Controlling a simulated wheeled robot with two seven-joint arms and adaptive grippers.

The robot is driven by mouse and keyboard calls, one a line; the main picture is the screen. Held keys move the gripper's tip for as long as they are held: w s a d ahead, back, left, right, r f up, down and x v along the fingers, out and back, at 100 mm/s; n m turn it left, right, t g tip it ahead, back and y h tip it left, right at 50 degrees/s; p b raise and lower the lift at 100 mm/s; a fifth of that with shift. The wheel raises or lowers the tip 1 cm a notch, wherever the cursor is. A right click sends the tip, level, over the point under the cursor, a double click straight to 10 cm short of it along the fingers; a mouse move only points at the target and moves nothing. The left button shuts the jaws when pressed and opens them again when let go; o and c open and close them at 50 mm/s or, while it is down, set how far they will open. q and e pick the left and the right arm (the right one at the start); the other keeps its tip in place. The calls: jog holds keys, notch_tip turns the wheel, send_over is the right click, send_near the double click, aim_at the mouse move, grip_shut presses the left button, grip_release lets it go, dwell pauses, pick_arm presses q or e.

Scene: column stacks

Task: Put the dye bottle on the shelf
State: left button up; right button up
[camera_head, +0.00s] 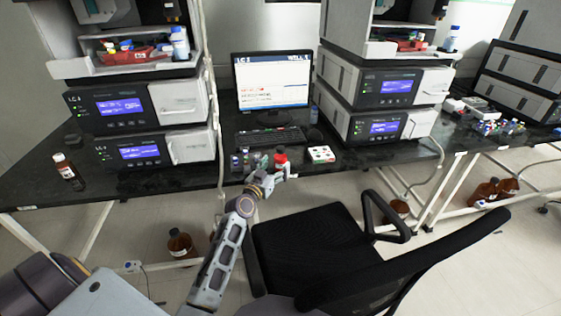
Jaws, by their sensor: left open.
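My left gripper (277,175) is open at the front edge of the dark bench, just in front of a small bottle with a red top (281,158). I cannot tell whether its fingers touch that bottle or stand around it. It may be the dye bottle; no label can be read at this size. A brown bottle with a white label (66,168) stands upright at the bench's left end. The left column stack has an open shelf (75,67) on top, holding a tray of small items and a white bottle with a blue cap (180,43). My right gripper is not in view.
Small vials (240,160) stand left of the red-topped bottle, and a white rack (321,154) lies to its right. A monitor (272,83) and keyboard (271,137) are behind. A black chair (310,240) stands before the bench. The right stack has a similar shelf (385,48).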

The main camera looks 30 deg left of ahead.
aim_at(277, 162)
pick_arm(q)
jog(key=shift+w, duration=0.1)
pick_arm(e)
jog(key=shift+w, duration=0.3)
pick_arm(q)
jog(key=shift+w+a, duration=0.1)
jog(key=shift+w, duration=0.2)
jog(key=shift+w+a, duration=0.15)
jog(key=shift+w, duration=1)
jog(key=shift+w+b, duration=0.3)
jog(key=shift+w, duration=0.75)
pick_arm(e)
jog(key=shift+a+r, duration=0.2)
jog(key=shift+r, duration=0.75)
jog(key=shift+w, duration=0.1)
pick_arm(q)
jog(key=c, duration=1.4)
jog(key=shift+o, duration=0.2)
jog(key=shift+r, duration=0.1)
